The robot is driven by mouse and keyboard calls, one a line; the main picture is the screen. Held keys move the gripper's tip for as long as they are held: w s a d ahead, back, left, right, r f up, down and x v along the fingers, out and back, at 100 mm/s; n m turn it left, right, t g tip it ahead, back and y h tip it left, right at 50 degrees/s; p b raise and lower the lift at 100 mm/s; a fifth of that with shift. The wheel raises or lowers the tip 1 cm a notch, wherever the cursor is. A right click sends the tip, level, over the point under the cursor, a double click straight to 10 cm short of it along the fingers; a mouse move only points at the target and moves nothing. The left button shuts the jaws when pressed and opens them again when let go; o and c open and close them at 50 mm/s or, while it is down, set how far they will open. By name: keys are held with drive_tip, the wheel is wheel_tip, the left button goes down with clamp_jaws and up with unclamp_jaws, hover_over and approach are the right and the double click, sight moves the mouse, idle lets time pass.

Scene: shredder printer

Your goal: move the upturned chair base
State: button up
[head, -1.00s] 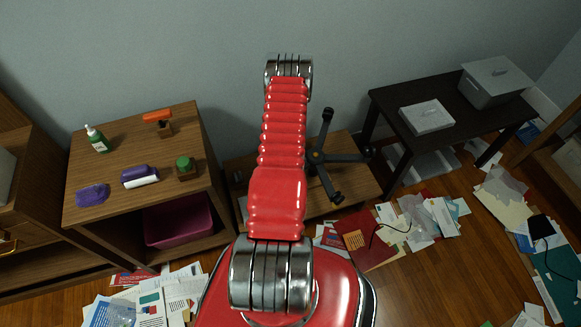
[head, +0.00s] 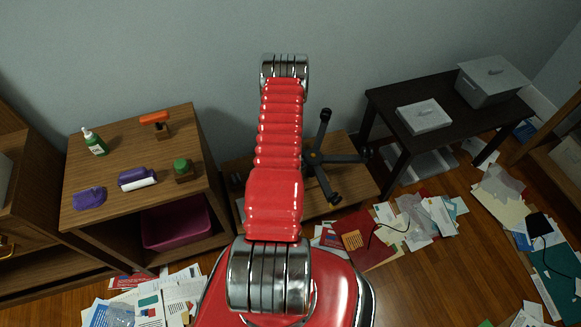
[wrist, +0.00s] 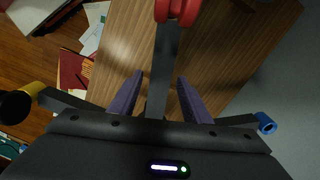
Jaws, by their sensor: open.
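The upturned chair base (head: 313,157) is dark, with legs spreading from a hub. It lies on a low wooden surface (head: 362,190) by the wall, its left part hidden behind my red arm. In the wrist view one leg (wrist: 163,72) runs up to a red caster. A yellow-ended leg is at left and a blue-ended one at right. My gripper (wrist: 160,76) is open, with a dark purple finger on each side of the red-ended leg. I cannot tell whether the fingers reach down around it. The hub is hidden behind the gripper body. The head view hides my gripper.
A dark table (head: 450,122) with grey boxes stands right. Papers (head: 415,220) litter the floor on both sides. The wall is close behind.

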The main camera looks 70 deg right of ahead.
wheel_tip(320, 180, up, 14)
drive_tip(key=shift+f, duration=0.15)
idle(0.7)
idle(0.7)
